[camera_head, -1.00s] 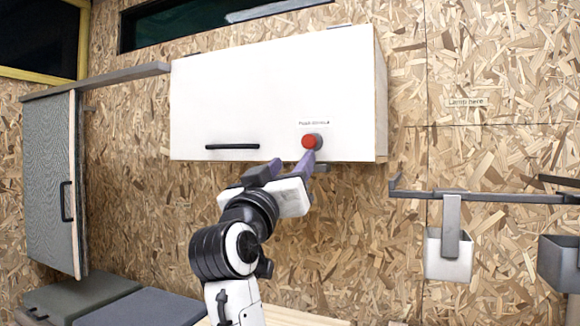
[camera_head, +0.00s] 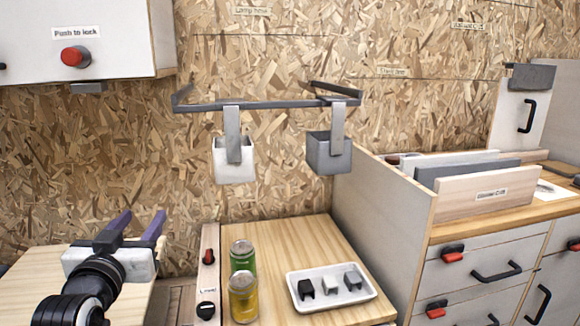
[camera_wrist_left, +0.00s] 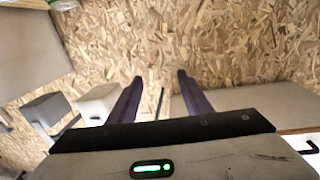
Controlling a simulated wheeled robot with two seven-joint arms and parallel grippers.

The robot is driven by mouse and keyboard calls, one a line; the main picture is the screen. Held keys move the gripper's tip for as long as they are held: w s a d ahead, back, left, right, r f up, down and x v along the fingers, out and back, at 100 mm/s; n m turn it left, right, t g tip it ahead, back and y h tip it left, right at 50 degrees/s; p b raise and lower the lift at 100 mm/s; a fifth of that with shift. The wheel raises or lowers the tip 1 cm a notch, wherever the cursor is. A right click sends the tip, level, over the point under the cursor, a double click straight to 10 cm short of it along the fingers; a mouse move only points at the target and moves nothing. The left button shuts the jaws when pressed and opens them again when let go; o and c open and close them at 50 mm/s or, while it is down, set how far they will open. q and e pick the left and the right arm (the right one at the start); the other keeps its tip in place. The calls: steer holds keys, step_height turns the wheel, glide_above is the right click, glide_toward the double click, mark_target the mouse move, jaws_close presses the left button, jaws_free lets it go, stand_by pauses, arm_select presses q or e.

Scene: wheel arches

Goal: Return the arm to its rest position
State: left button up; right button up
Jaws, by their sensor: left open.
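My left gripper (camera_head: 142,222) is at the lower left of the head view, with its two purple fingers apart and nothing between them. It is well below the white wall cabinet (camera_head: 122,45) and its red button (camera_head: 75,57), and touches neither. In the left wrist view the gripper's two fingers (camera_wrist_left: 160,80) are also apart and empty, with chipboard wall behind them. My left arm comes in from the bottom left corner. My right gripper is not in view.
A rail (camera_head: 265,104) on the wall holds a white cup (camera_head: 234,165) and a grey cup (camera_head: 328,157). Below, a green can (camera_head: 242,257), a yellow can (camera_head: 243,298) and a white tray (camera_head: 330,304) with small clips stand on a wooden top. A drawer unit (camera_head: 470,270) stands at right.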

arm_select(q)
steer(key=s+d+f+m+g+h+p, duration=0.15)
steer(key=s+f, duration=0.25)
steer(key=f, duration=0.4)
steer(key=s+d+f+g+h+p, duration=0.1)
steer(key=s+d+f+g, duration=0.15)
steer(key=f, duration=0.45)
steer(key=s+d+f+m+g+h+p, duration=0.1)
steer(key=s+d+f, duration=0.2)
steer(key=s+f, duration=0.35)
steer(key=s+d+f+g+p, duration=0.1)
steer(key=s+d+f+g, duration=0.1)
steer(key=s+f, duration=0.5)
steer(key=s+d+f+g+h+p, duration=0.1)
steer(key=s+d+f+g, duration=0.1)
steer(key=s+d+f, duration=0.2)
steer(key=s+f, duration=0.3)
steer(key=s, duration=0.4)
steer(key=shift+d+f, duration=0.15)
steer(key=shift+f, duration=0.25)
steer(key=shift+m, duration=0.25)
